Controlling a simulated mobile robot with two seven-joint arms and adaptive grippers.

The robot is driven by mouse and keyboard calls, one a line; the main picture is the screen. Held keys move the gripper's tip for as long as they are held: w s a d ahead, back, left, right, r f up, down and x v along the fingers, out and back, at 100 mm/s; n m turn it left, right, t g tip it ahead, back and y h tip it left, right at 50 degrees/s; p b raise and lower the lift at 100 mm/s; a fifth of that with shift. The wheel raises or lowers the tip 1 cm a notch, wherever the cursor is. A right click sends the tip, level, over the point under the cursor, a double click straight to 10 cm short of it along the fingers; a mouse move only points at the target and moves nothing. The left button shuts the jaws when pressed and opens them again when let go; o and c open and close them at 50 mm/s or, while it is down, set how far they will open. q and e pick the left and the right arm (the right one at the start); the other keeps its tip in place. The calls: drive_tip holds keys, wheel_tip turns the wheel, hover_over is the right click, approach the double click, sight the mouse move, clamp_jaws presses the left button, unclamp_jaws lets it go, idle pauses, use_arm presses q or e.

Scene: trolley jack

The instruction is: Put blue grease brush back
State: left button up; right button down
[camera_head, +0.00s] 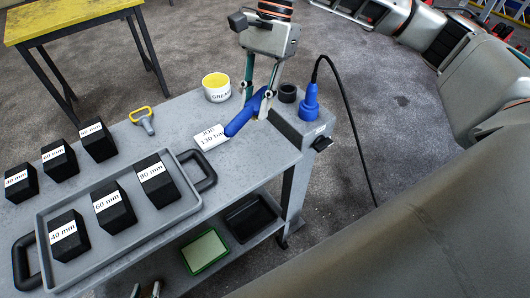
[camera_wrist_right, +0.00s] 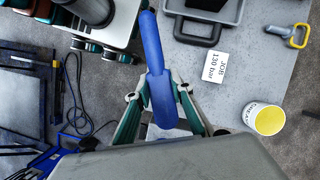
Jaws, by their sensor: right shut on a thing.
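The blue grease brush (camera_head: 240,118) is in my right gripper (camera_head: 258,92), held slantwise above the grey bench. It also shows in the right wrist view (camera_wrist_right: 155,55), between the two fingers of that gripper (camera_wrist_right: 158,94). Its far end is partly hidden by the gripper. The grease can (camera_head: 217,88), white with yellow contents, stands upright on the bench, left of the gripper in the head view. It also shows in the wrist view (camera_wrist_right: 268,119). What look like my left gripper's tips (camera_head: 146,291) barely show at the bottom edge; their opening is unclear.
A white card reading 130 bar (camera_head: 210,137) lies by the brush. A blue plug-like part (camera_head: 309,103) with a black cable stands at the bench corner. A yellow-handled tool (camera_head: 142,118) and a grey tray (camera_head: 185,216) with black blocks are left. A lower shelf holds bins.

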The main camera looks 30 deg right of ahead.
sight(252, 102)
drive_tip(key=r+m+t, duration=0.1)
drive_tip(key=r+m, duration=0.1)
drive_tip(key=shift+d+r+m, duration=0.15)
drive_tip(key=shift+d+m, duration=0.05)
drive_tip(key=shift+m, duration=0.2)
drive_tip(key=shift+w+d+r+m+t+y, duration=0.15)
drive_tip(key=shift+r+m+t+y, duration=0.15)
drive_tip(key=shift+r+m, duration=0.3)
wheel_tip(252, 102, down, 20)
drive_tip(key=shift+r+b, duration=0.1)
drive_tip(key=shift+b, duration=0.45)
drive_tip(key=c, duration=1.8)
unclamp_jaws()
drive_tip(key=shift+f, duration=0.25)
drive_tip(key=shift+o, duration=0.2)
drive_tip(key=shift+r, duration=0.15)
